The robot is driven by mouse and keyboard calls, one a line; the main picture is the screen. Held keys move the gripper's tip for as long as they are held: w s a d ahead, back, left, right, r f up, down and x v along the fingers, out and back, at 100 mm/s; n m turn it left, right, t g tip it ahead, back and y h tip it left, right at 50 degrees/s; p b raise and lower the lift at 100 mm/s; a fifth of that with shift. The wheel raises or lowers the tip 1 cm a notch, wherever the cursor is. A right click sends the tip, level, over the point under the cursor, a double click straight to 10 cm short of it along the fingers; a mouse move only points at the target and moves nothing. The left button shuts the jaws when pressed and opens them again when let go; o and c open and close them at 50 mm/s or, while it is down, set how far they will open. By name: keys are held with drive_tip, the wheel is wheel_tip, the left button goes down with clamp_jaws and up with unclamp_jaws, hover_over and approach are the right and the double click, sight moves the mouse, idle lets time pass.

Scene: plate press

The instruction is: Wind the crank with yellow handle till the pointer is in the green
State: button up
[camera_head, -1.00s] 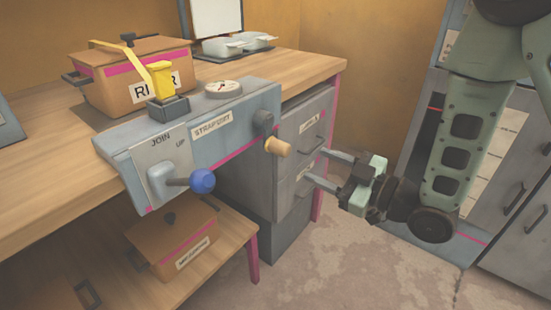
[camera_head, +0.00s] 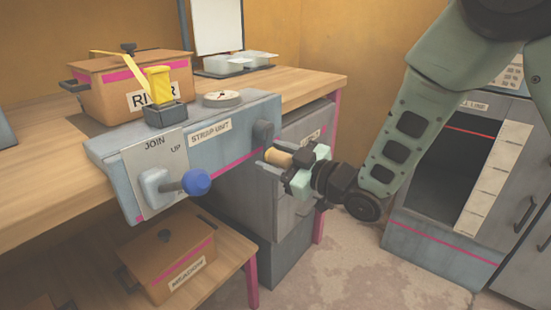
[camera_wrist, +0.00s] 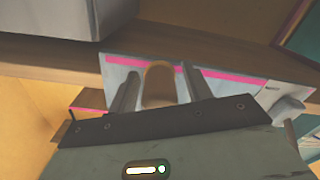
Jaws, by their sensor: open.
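The crank (camera_head: 263,130) has a dark grey arm on the right end of the blue-grey strap unit (camera_head: 232,135), with a tan-yellow handle (camera_head: 279,157) sticking out. My gripper (camera_head: 286,163) is open, with its fingers on either side of the handle. In the wrist view the handle (camera_wrist: 158,86) stands between the two open fingers (camera_wrist: 157,78), with gaps beside it. The round dial (camera_head: 221,98) lies on top of the unit. Its small pointer shows, but I cannot make out a green zone or where the pointer stands in it.
A lever with a blue ball (camera_head: 196,182) sticks out of the unit's front. A yellow strap (camera_head: 158,84) runs by the orange-brown box (camera_head: 115,90) on the wooden bench (camera_head: 40,195). Drawers (camera_head: 305,130) stand behind my gripper. Floor is clear at lower right.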

drive_tip(key=shift+a, duration=0.1)
clamp_jaws()
drive_tip(key=shift+m, duration=0.3)
drive_tip(key=shift+s+a+r+m+p, duration=0.1)
drive_tip(key=shift+s+a+m+p, duration=0.15)
drive_tip(key=shift+m, duration=0.35)
drive_tip(key=shift+s+a+r+m+p, duration=0.15)
drive_tip(key=shift+s+a+m, duration=0.1)
drive_tip(key=shift+m, duration=0.35)
drive_tip(key=m, duration=0.1)
drive_tip(key=s+m+p, duration=0.1)
drive_tip(key=shift+a+r+m, duration=0.2)
drive_tip(key=shift+a+m, duration=0.1)
drive_tip(key=shift+m, duration=0.1)
drive_tip(key=m+p, duration=0.1)
drive_tip(key=s+r+m, duration=0.1)
drive_tip(key=m, duration=0.1)
drive_tip(key=shift+a+p, duration=0.35)
drive_tip(key=shift+a, duration=0.05)
drive_tip(key=shift+s+a+r+m+p, duration=0.15)
drive_tip(key=shift+r+m+p, duration=0.15)
drive_tip(key=shift+m, duration=0.45)
drive_tip(key=shift+s+a+r+m+p, duration=0.2)
drive_tip(key=shift+m+p, duration=0.2)
drive_tip(key=shift+m, duration=0.35)
